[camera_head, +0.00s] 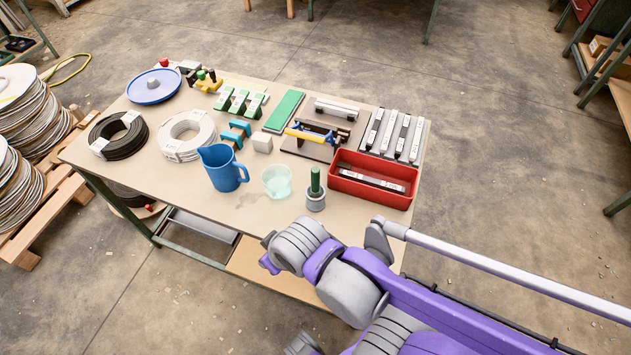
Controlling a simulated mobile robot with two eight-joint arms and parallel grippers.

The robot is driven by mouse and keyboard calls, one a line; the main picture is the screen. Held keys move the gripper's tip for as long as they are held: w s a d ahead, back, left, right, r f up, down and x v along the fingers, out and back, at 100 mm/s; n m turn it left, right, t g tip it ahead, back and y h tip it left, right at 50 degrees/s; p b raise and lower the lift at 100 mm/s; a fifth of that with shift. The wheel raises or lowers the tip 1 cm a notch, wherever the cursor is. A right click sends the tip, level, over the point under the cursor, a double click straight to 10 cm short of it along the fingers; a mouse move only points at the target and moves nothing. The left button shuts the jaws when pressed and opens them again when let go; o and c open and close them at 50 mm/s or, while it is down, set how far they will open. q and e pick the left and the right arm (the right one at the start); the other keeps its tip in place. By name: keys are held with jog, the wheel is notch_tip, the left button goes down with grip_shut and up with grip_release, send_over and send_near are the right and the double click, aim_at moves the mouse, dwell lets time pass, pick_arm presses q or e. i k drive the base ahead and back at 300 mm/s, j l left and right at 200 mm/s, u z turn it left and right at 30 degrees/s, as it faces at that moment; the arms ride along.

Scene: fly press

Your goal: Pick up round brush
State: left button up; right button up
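The round brush appears to be the upright piece with a green handle and a grey round base (315,192). It stands on the table (247,212) near the front edge, between a clear cup and a red bin. My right arm, purple and grey, reaches in from the lower right and covers the table's front right corner. Its links are apart from the brush in the picture, just below it. I cannot make out fingers on this arm. My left gripper does not show.
A clear cup (277,181) and a blue jug (222,168) stand left of the brush. A red bin (373,192) holding a grey bar stands close on its right. Behind are a small white block (262,144) and a blue-and-yellow tool (312,134). Table front left is bare.

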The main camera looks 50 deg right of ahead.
aim_at(314, 171)
jog(key=z, duration=1.8)
